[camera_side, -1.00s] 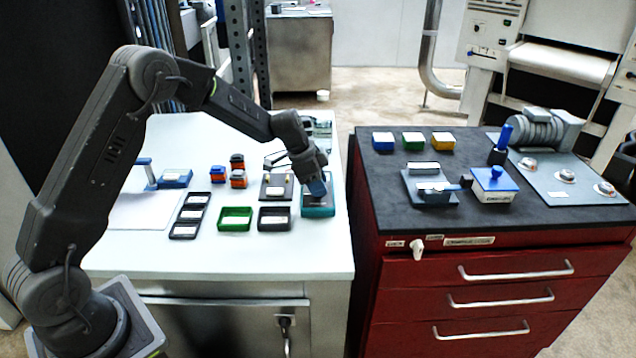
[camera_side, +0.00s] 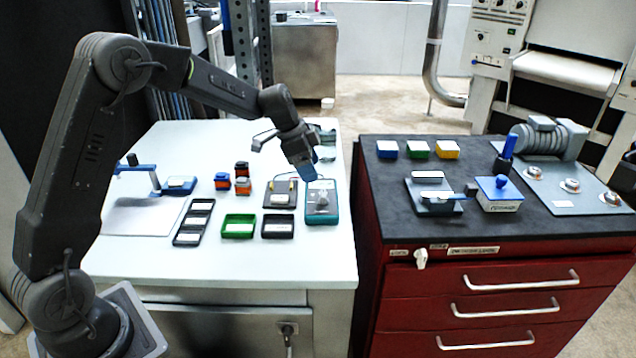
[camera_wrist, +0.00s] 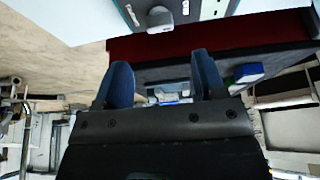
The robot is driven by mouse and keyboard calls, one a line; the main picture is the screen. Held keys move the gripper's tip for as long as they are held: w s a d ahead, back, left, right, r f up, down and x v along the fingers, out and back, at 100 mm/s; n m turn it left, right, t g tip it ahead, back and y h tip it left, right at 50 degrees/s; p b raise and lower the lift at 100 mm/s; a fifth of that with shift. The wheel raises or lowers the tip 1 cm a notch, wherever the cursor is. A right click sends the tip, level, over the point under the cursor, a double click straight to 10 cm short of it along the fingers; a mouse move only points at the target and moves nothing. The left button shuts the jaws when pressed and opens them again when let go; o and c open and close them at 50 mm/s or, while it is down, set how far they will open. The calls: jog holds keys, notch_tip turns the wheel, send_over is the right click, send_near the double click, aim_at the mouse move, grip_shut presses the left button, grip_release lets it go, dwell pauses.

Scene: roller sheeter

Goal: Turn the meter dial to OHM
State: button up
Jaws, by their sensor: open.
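The meter (camera_side: 313,213) is a teal-framed box with a grey face, lying on the white bench near its right edge. Its pale dial (camera_side: 322,199) stands up from the face; it also shows at the top of the wrist view (camera_wrist: 160,16). The dial's marks are too small to read, so I cannot tell its setting. My gripper (camera_side: 305,166), with blue fingers, is above and behind the meter, apart from the dial. In the wrist view my gripper (camera_wrist: 163,75) has its two fingers spread with nothing between them.
Left of the meter are a dark plate with posts (camera_side: 281,200), a green tray (camera_side: 238,230) and a black tray (camera_side: 277,230). Several small orange and blue blocks stand farther left. A red drawer cabinet (camera_side: 480,285) stands right, across a narrow gap.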

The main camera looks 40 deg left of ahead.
jog(key=v, duration=0.6)
jog(key=shift+f, duration=0.1)
jog(key=s+d+r+n+y, duration=0.1)
jog(key=s+d+r+n, duration=0.2)
jog(key=s, duration=0.4)
jog(key=s+d+r+n+y, duration=0.1)
jog(key=s+d+r, duration=0.35)
jog(key=s, duration=0.25)
jog(key=s+d+n+t, duration=0.1)
jog(key=s+n, duration=0.1)
jog(key=s, duration=0.6)
jog(key=s+d+n+t+y, duration=0.1)
jog(key=s+n, duration=0.2)
jog(key=s, duration=0.6)
jog(key=shift+f+t, duration=0.3)
jog(key=shift+f, duration=0.15)
